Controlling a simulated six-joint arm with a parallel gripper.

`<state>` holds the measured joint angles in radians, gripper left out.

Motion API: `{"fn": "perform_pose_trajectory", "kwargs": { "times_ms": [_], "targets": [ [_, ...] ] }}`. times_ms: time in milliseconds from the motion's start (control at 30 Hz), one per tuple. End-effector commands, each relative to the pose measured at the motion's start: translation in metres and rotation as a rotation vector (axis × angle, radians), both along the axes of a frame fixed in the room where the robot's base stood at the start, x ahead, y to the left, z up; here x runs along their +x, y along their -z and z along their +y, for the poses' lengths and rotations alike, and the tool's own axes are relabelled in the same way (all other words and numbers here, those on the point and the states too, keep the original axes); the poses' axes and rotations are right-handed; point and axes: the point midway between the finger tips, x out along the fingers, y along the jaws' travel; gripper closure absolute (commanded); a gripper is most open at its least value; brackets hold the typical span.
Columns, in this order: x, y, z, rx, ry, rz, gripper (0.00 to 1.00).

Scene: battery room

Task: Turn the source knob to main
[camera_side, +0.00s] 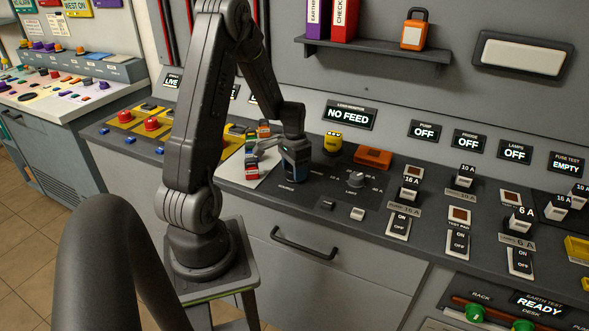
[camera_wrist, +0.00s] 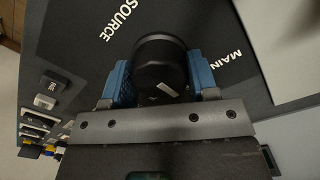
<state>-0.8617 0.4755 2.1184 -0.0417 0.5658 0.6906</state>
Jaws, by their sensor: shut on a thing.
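The source knob (camera_wrist: 158,58) is a round black knob in the wrist view, with a short white mark on its lower part, slanting down to the right. The word SOURCE is printed at its upper left, and MAIN is printed at its right. My gripper (camera_wrist: 161,80) is shut on the knob, with one blue finger on each side of it. In the side view my gripper (camera_side: 294,158) is low over the dark panel on the desk, and I cannot make out the knob there.
A display (camera_side: 350,114) behind reads NO FEED. An orange block (camera_side: 372,158) and a yellow item (camera_side: 332,143) stand close to the right of my gripper. A grey dial (camera_side: 355,179) and several switches lie further right. Coloured blocks stand close on the left.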

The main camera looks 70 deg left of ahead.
Motion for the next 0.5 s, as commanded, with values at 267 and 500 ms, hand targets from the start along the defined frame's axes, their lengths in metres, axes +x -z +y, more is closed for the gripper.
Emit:
{"fn": "perform_pose_trajectory", "kwargs": {
  "times_ms": [267, 500],
  "targets": [
    [0.0, -0.0005, 0.0007, 0.0, -0.11, -0.002, 0.7],
    [0.0, -0.0005, 0.0006, 0.0, -0.302, -0.001, 0.7]
  ]
}}
